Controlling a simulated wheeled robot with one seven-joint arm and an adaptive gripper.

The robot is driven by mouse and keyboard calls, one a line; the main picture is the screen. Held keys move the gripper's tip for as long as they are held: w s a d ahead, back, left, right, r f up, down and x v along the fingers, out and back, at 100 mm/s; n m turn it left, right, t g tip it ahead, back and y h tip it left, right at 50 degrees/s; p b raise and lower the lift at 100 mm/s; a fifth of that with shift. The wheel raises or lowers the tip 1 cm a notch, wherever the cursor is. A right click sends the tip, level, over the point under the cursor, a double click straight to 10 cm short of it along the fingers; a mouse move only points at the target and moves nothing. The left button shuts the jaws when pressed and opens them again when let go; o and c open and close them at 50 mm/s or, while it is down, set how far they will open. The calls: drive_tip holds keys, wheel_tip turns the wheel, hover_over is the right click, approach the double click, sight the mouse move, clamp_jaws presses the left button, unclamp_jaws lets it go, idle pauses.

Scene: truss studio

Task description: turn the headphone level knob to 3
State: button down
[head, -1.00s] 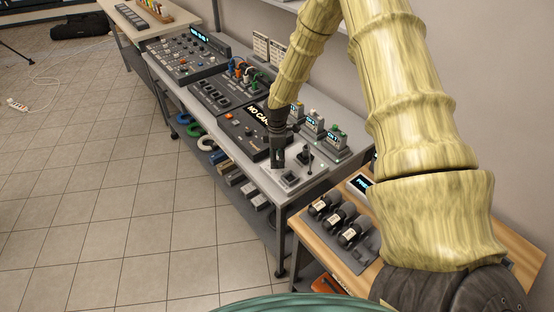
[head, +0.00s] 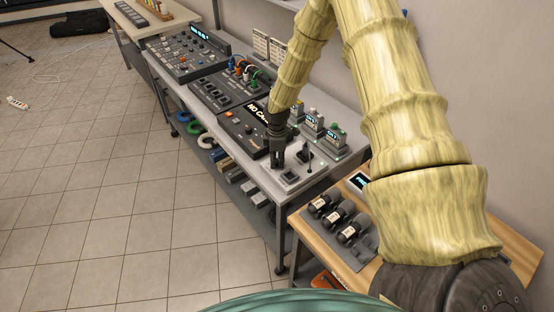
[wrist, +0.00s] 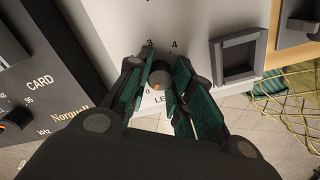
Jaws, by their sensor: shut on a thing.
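The headphone level knob (wrist: 161,72) is a small dark round knob on a light grey panel, seen in the wrist view. An orange mark on it faces the lower edge of the picture, near the printed 0. The digits 3 and 4 are printed on its far side, and part of a label starting "LE" shows below. My gripper (wrist: 163,80) is shut on the knob, with a green-padded finger on either side. In the head view my gripper (head: 277,165) points down at the grey panel (head: 293,178) at the bench's near end; the knob is hidden there.
A square dark frame (wrist: 238,58) stands right of the knob. A small upright lever (head: 309,157) is close to my gripper. A black "NO CARD" unit (head: 243,129) lies to the left, and small display boxes (head: 313,124) stand behind. A wooden table (head: 310,232) is nearer me.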

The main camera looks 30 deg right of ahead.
drive_tip(key=shift+w+m, duration=0.15)
drive_tip(key=shift+m, duration=0.35)
idle(0.4)
drive_tip(key=shift+m+b, duration=0.7)
drive_tip(key=shift+m, duration=0.3)
drive_tip(key=m+b, duration=0.1)
drive_tip(key=m, duration=0.3)
drive_tip(key=shift+m, duration=0.3)
drive_tip(key=m+b, duration=0.1)
drive_tip(key=m, duration=0.2)
drive_tip(key=shift+d+m, duration=0.1)
drive_tip(key=shift+m, duration=0.2)
drive_tip(key=m+b, duration=0.1)
drive_tip(key=m, duration=0.2)
drive_tip(key=shift+r+m, duration=0.1)
drive_tip(key=shift+m, duration=0.3)
drive_tip(key=m, duration=0.6)
drive_tip(key=shift+w+b, duration=0.1)
drive_tip(key=shift+b, duration=0.2)
drive_tip(key=m, duration=0.5)
drive_tip(key=shift+d+r+m, duration=0.1)
drive_tip(key=shift+m, duration=0.2)
